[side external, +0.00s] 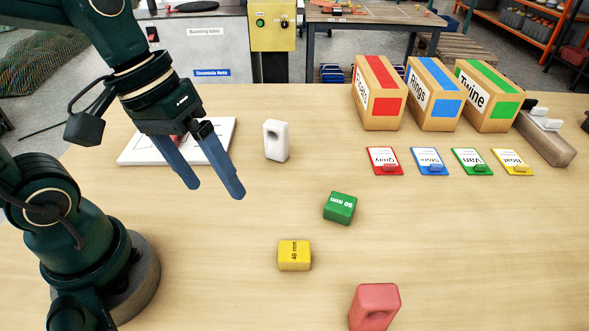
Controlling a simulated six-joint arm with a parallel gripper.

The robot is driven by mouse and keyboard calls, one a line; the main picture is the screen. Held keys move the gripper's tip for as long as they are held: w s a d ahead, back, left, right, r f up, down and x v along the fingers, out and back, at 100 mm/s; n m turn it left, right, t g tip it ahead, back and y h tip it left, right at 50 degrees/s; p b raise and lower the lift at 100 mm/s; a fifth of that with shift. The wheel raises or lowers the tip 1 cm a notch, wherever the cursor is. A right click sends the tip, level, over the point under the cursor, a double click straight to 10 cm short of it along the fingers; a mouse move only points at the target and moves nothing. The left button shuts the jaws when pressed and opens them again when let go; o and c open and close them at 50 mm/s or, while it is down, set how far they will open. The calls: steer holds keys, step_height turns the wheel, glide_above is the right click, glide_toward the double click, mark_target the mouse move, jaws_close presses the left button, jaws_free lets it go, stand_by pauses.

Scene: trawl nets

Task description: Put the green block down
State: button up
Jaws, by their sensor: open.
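The green block (340,208), with "50 mm" in white on it, rests on the wooden table near the middle. My gripper (217,192) is open and empty, to the left of the green block and clearly apart from it. Its two blue fingers point down and to the right, above the table and over the near edge of a white board. Nothing is between the fingers. The height of the fingertips above the table is hard to tell.
A yellow block (294,255), a red block (374,306) and a white block (276,140) stand around the green one. Boxes labelled Rings (433,100) and Twine (487,101) stand behind coloured cards (428,161). A white board (140,150) lies under my gripper. The right front is clear.

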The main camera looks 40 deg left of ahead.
steer(key=shift+s+a+r+m+t+y, duration=0.25)
steer(key=shift+a+r+m+t+y, duration=0.35)
steer(key=shift+a+m+t, duration=0.25)
steer(key=shift+s+a+r+m+t+y, duration=0.25)
steer(key=shift+a+r+m+t+y, duration=0.15)
steer(key=shift+a+m+t+y, duration=0.4)
steer(key=shift+d, duration=0.1)
